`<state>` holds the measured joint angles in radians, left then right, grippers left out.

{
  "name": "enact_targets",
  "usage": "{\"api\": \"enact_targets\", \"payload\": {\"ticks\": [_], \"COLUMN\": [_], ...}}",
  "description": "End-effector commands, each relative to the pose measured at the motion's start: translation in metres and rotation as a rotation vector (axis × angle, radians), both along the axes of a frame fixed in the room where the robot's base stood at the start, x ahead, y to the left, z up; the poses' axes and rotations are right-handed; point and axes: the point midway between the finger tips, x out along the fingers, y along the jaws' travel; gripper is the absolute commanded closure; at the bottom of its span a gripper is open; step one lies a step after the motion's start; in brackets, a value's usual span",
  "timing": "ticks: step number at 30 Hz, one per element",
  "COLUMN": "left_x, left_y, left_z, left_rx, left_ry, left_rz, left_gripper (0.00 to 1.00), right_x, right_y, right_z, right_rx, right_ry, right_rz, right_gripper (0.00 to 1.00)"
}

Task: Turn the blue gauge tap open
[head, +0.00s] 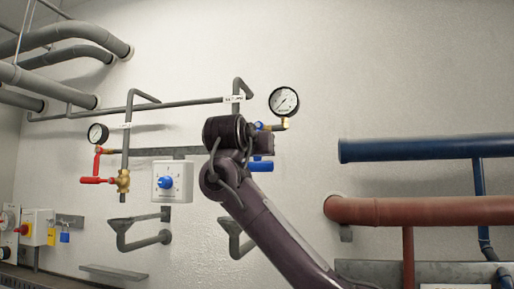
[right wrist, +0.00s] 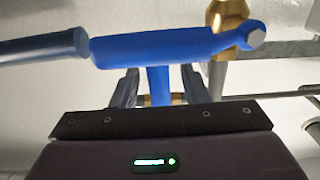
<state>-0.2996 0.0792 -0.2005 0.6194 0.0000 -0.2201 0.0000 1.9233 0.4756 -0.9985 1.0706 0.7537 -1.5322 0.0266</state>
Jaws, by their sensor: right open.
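The gauge (head: 284,101) at the right of the pipework has a white dial on a brass fitting (head: 280,126). A small blue part (head: 259,125) shows beside that fitting, partly hidden by my right gripper (head: 266,143). A larger blue lever (head: 262,166) shows just below the gripper. In the right wrist view, a blue bar (right wrist: 155,46) crosses above my open fingers (right wrist: 160,86). A narrower blue piece (right wrist: 158,82) shows between the fingers, with visible gaps on both sides. I cannot tell which blue handle is the gauge tap. My left gripper is out of view.
A white box with a blue knob (head: 166,183) hangs left of my arm. Blue (head: 425,149) and red pipes (head: 430,210) run at the right. The wall above is clear.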

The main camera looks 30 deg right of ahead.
Motion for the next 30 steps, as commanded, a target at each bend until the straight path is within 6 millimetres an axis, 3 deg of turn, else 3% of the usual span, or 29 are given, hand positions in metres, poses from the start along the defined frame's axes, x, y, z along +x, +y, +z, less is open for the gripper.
{"api": "enact_targets", "payload": {"ticks": [2,11,22,30], "left_x": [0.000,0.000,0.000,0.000], "left_y": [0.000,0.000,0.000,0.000], "left_z": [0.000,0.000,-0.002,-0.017], "left_rx": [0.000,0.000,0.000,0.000], "left_ry": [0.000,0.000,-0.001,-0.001], "left_rz": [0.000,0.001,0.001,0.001], "left_gripper": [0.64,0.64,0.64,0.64], "right_x": [0.000,0.000,-0.001,-0.007], "right_y": [0.000,0.000,0.000,-0.005], "right_z": [0.000,0.000,-0.001,-0.002], "right_rx": [0.000,0.000,-0.008,-0.081], "right_ry": [0.000,0.000,0.009,0.094], "right_rz": [0.000,0.000,0.000,0.000], "right_gripper": [0.62,1.00,1.00,1.00]}}
